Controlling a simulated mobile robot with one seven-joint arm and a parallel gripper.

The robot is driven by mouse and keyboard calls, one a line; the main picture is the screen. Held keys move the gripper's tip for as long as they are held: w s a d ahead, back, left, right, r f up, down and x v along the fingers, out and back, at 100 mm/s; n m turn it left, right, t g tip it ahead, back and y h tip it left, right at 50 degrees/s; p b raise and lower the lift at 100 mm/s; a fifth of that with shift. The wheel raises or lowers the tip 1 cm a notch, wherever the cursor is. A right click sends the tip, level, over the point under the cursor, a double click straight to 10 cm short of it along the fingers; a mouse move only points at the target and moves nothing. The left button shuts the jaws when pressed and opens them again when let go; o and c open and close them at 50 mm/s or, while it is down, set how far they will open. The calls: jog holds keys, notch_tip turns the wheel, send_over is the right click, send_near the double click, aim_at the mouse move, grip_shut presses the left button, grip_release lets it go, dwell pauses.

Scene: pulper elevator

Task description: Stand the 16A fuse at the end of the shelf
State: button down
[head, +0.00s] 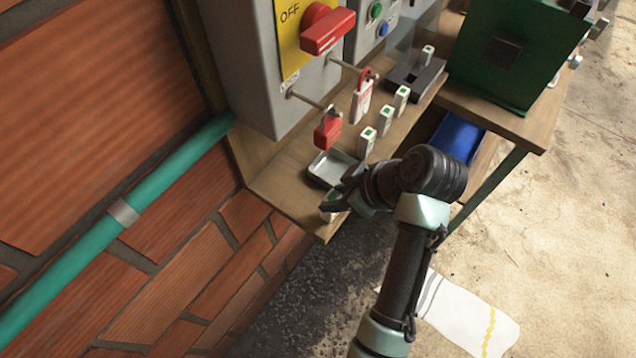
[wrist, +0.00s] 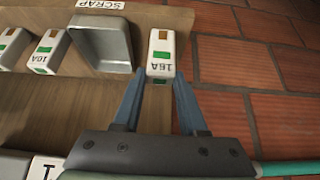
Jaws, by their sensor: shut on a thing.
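The 16A fuse (wrist: 161,55), a white block with a green square and a printed label, is between my gripper's (wrist: 161,82) fingertips in the wrist view. My gripper is shut on it. In the head view my gripper (head: 340,203) is at the near end of the wooden shelf (head: 285,190), and a pale bit of the fuse (head: 327,214) shows beside the fingers. The fuse is just beyond the scrap tray, over the shelf's end. I cannot tell whether its base touches the wood.
The grey scrap tray (head: 321,170) is right beside the fuse. Several other fuses stand in a row, the nearest one (head: 367,143) past the tray. A brick wall (wrist: 245,80) borders the shelf's end in the wrist view.

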jog(key=a, duration=0.1)
jog(key=w+a+f+p, duration=0.1)
jog(key=w+a+p, duration=0.1)
jog(key=shift+w+a+f, duration=0.15)
jog(key=shift+w+f, duration=0.05)
jog(key=shift+f, duration=0.05)
jog(key=shift+f, duration=0.15)
jog(key=shift+c, duration=2.2)
grip_release()
